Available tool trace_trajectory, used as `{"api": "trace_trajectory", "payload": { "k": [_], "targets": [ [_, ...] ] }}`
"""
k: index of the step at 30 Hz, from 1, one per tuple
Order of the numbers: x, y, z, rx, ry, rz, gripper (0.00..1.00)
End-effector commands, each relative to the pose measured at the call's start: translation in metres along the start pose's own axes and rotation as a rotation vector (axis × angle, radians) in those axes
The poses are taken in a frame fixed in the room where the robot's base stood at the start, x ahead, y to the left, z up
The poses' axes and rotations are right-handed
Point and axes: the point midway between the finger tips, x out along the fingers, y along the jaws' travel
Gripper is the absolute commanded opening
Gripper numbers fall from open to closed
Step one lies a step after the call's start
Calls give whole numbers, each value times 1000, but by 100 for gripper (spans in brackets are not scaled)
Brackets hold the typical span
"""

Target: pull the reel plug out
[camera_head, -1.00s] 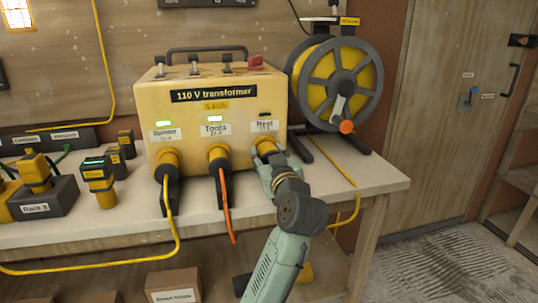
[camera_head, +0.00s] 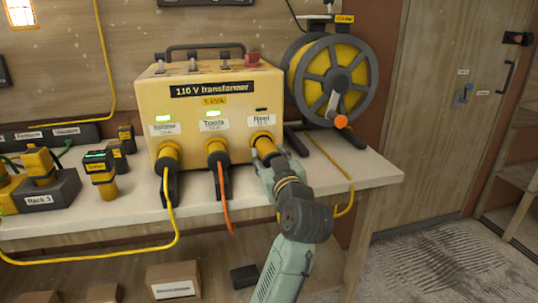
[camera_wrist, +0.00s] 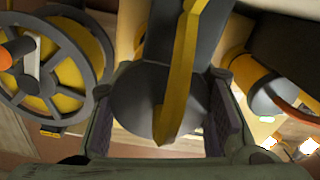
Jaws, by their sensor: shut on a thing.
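The yellow transformer (camera_head: 215,105) stands on the bench with three sockets along its lower front. The Reel socket (camera_head: 262,138) is the right one; its indicator is dark. My gripper (camera_head: 267,166) is just in front of and below it, shut on the dark grey reel plug (camera_wrist: 150,95). In the wrist view the plug sits between both finger pads, with its yellow cable (camera_wrist: 179,75) running across it. My gripper hides much of the plug in the head view, so I cannot tell whether its tip is still inside the socket.
The yellow cable reel (camera_head: 332,82) stands right of the transformer. The other two sockets hold plugs, one with an orange cable (camera_head: 222,190), under green lights. Rack 3 (camera_head: 45,198) and chargers fill the left bench. The floor at right is clear.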

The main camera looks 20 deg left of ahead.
Motion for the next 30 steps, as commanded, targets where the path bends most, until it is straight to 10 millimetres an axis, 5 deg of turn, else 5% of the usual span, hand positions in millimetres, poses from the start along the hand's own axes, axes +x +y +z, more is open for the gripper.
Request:
{"api": "trace_trajectory", "payload": {
  "k": [5,6,12,24,30],
  "targets": [
    [-2,0,1,-2,-4,-1,0],
    [-2,0,1,-2,-4,-1,43],
    [-2,0,1,-2,-3,-1,56],
    [-3,0,1,-2,-2,-1,62],
    [-27,1,1,-4,-2,3,62]
  ]
}}
